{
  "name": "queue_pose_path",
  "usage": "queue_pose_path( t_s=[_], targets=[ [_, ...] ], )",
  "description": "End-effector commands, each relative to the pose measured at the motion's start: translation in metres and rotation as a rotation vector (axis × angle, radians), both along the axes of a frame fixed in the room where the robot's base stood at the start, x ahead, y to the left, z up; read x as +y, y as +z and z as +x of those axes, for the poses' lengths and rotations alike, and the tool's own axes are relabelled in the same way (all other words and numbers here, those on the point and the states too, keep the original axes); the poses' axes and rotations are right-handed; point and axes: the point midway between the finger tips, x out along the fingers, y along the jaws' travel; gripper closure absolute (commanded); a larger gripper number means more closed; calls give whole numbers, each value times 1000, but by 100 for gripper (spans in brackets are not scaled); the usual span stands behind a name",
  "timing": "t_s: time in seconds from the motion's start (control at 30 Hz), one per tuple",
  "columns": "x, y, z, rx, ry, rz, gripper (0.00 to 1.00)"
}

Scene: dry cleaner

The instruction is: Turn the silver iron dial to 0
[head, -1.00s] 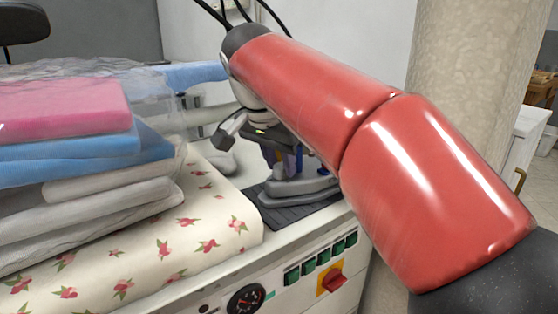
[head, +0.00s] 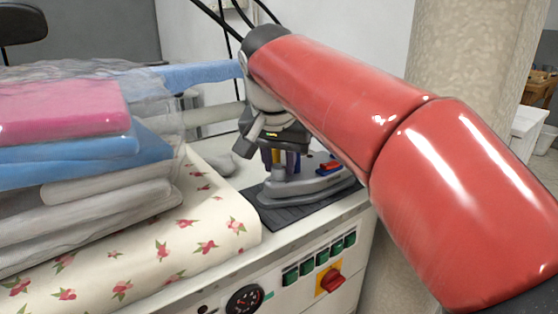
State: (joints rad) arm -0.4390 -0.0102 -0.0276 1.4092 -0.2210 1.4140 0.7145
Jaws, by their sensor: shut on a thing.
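The silver iron (head: 305,188) sits on a dark ribbed mat (head: 275,215) on the white machine top, with red and blue parts on its upper side. My gripper (head: 286,169) is above the left part of the iron, pointing down, with its fingers at the iron's top. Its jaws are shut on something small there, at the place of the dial. The dial itself is hidden by the fingers, so its setting cannot be read.
Folded, plastic-wrapped clothes (head: 75,140) are stacked left of the iron on a floral cloth (head: 205,235). The machine's front has a round gauge (head: 245,299), several green switches (head: 322,257) and a red knob (head: 331,281). A thick column (head: 455,65) stands at right behind my arm.

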Motion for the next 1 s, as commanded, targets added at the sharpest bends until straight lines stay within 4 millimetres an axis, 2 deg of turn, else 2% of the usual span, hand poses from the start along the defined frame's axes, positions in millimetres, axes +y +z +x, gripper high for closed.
queue_pose_path(
  t_s=[0.1,0.13,0.3,0.63,1.0],
  targets=[
    [0,1,0,-3,0,2,96],
    [0,1,0,-3,0,2,72],
    [0,1,0,-1,-2,1,51],
    [1,5,-1,-1,-2,1,51],
    [5,57,-22,-3,-1,2,51]
  ],
)
